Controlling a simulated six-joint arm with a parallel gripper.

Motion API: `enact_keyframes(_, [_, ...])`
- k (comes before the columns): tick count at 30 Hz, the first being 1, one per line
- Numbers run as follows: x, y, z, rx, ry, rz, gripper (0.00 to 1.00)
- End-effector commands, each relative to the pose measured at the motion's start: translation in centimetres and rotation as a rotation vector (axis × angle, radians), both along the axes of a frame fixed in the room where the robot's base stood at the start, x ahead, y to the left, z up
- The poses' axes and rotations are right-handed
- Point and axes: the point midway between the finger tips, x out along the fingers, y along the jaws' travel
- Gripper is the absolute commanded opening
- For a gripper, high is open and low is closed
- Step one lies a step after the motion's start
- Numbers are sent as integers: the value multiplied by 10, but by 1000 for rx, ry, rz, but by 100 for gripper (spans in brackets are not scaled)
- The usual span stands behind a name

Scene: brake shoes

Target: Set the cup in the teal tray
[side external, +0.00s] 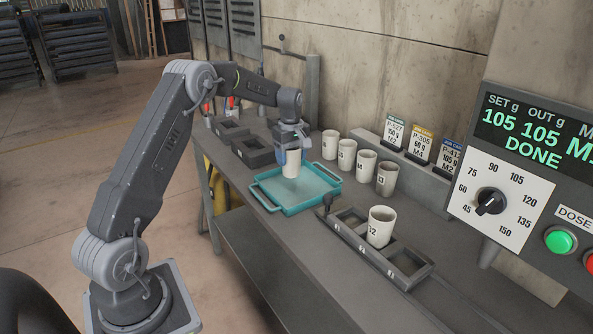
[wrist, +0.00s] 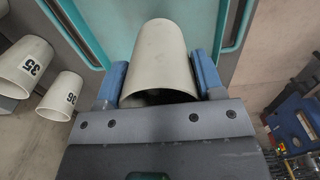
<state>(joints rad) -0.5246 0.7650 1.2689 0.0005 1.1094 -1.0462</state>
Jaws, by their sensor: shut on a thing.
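A pale cup (side external: 291,164) is between the fingers of my gripper (side external: 292,146), over the teal tray (side external: 316,196). In the wrist view the cup (wrist: 160,52) sits between the two blue finger pads of my gripper (wrist: 168,82), which is shut on it. The teal tray (wrist: 114,26) shows behind the cup. The cup looks upright in the side view. I cannot tell whether its base touches the tray floor.
Several similar numbered cups (side external: 365,163) stand in a row behind the tray. Another cup marked 32 (side external: 380,226) stands in a dark slotted rack (side external: 408,259) at the right front. Empty dark bins (side external: 252,151) lie to the left. A control panel (side external: 520,180) is at far right.

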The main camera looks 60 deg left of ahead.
Motion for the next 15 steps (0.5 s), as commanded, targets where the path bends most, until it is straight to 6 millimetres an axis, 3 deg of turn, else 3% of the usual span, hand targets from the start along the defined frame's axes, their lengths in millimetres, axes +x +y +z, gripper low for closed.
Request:
enact_keyframes(8, [13, -9, -11, 1, -2, 1, 34])
enact_keyframes(15, [13, -9, -39, -1, 1, 1, 34])
